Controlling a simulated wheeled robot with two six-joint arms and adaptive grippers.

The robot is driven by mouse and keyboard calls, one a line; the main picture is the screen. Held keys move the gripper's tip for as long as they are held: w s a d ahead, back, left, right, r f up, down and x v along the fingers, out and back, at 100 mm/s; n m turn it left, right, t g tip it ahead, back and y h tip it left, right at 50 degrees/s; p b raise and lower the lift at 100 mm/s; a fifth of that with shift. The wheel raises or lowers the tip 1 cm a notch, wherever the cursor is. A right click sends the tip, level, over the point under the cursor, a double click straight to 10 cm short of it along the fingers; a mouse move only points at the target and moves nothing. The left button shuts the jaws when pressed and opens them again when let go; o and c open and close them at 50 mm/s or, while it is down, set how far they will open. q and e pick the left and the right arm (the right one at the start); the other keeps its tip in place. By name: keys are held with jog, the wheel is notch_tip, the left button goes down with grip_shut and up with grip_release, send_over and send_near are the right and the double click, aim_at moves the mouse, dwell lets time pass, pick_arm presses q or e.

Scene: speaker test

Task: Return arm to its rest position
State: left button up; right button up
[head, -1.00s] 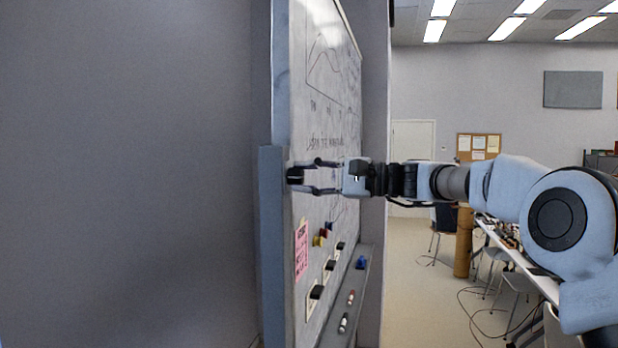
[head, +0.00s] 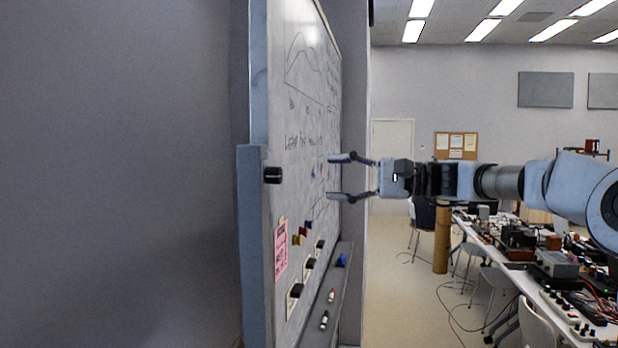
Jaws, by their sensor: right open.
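My right gripper (head: 332,177) is open and empty. Its arm reaches in from the right side of the head view, held level. The two fingers point left toward the whiteboard (head: 290,120), with the fingertips in front of its far part. A small black block (head: 273,175) is on the board near its close edge, to the left of the fingertips and apart from them. My left gripper does not show.
The whiteboard has a pink note (head: 281,250), several dark magnets, and a tray (head: 335,290) with markers below. A long table (head: 500,265) loaded with equipment, with chairs, stands at the right. Floor (head: 395,290) between board and table is mostly clear.

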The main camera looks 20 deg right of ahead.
jog(key=shift+s+d, duration=0.15)
jog(key=shift+d, duration=0.15)
jog(key=shift+a, duration=0.1)
